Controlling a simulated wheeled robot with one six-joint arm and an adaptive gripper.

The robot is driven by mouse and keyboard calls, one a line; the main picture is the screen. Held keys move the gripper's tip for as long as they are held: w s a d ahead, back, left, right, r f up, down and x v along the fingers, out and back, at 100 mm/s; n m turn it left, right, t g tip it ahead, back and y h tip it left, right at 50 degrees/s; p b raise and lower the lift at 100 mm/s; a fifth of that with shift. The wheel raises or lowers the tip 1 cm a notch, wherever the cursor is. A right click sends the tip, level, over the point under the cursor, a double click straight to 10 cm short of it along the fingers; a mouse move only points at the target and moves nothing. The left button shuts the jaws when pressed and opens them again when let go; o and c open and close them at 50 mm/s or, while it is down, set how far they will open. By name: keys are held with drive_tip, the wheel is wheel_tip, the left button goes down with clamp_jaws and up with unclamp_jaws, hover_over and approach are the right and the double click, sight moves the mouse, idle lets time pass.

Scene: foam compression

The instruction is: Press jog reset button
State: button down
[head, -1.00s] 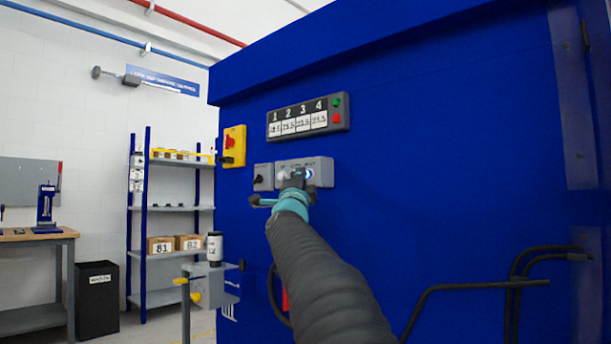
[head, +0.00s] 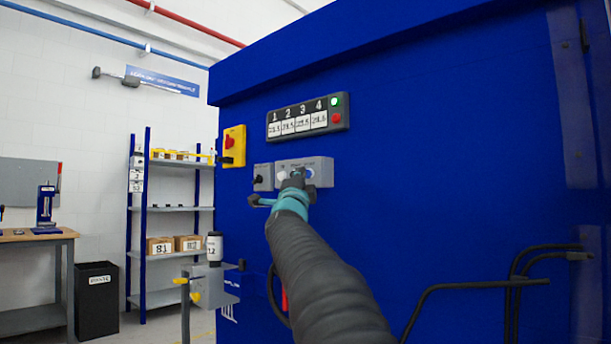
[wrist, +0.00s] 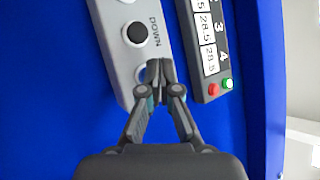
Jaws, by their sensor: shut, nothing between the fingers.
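The grey button box (head: 322,172) is on the blue machine's front, and its pale face also fills the upper middle of the wrist view (wrist: 112,35). A black button with a white ring, beside the label DOWN (wrist: 134,33), is clear of my fingers. A blue-ringed button (head: 309,173) is at the box's right in the head view. My gripper (head: 294,178) is shut and empty, its fingertips (wrist: 158,70) over the box's end past DOWN. They partly hide another round button (wrist: 147,73) whose label I cannot read. Contact cannot be told.
A numbered display (head: 300,119) with a lit green lamp (head: 335,101) and a red button (head: 337,118) sits above the box. A grey switch box (head: 263,177) and yellow switch (head: 234,146) are to the left. Black bent pipes (head: 480,286) stick out lower right.

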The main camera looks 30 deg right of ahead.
drive_tip(key=s+a, duration=0.2)
drive_tip(key=a, duration=0.3)
drive_tip(key=shift+a, duration=0.35)
idle(0.8)
